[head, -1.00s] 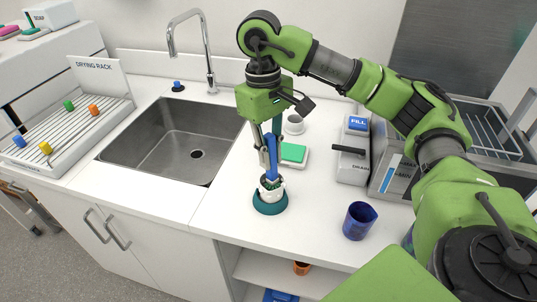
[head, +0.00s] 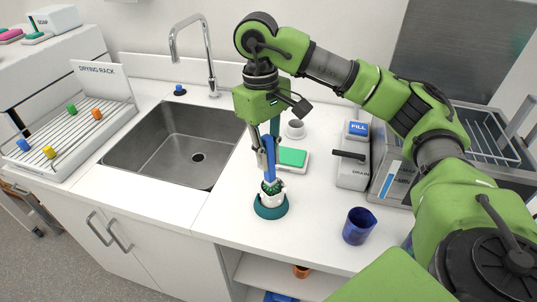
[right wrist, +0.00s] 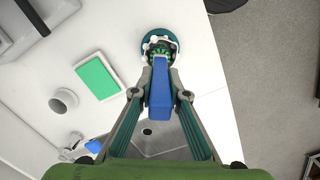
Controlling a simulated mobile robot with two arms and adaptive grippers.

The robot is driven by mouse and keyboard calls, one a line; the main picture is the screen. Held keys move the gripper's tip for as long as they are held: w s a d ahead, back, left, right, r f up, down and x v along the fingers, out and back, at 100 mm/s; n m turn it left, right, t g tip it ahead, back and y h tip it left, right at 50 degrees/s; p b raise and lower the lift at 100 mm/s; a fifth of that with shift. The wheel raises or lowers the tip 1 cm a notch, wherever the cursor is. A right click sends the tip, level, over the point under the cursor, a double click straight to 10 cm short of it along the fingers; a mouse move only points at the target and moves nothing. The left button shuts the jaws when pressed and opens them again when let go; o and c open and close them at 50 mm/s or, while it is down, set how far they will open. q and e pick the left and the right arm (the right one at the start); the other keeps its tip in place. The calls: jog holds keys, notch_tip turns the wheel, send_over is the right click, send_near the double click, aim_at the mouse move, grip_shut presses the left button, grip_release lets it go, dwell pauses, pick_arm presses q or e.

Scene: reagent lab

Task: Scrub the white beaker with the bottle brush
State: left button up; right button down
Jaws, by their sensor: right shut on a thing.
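My right gripper (head: 268,160) is shut on the blue handle of the bottle brush (head: 269,153) and points down. The brush's green bristles (right wrist: 160,48) are at the mouth of the white beaker (head: 272,198), partly showing above its rim; how deep they reach is hidden. The beaker stands upright in a round teal holder (head: 270,210) on the counter. White blobs, perhaps suds, show around the rim in the right wrist view. My left gripper is not in view.
A green pad on a white tray (head: 292,158) and a white cup (head: 295,128) stand behind the beaker. A dark blue cup (head: 358,226) stands at the right, near the counter's front edge. The sink (head: 175,145) and drying rack (head: 70,130) are to the left.

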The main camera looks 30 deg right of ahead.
jog(key=shift+r+p, duration=4.15)
jog(key=shift+r, duration=0.7)
jog(key=shift+d, duration=0.1)
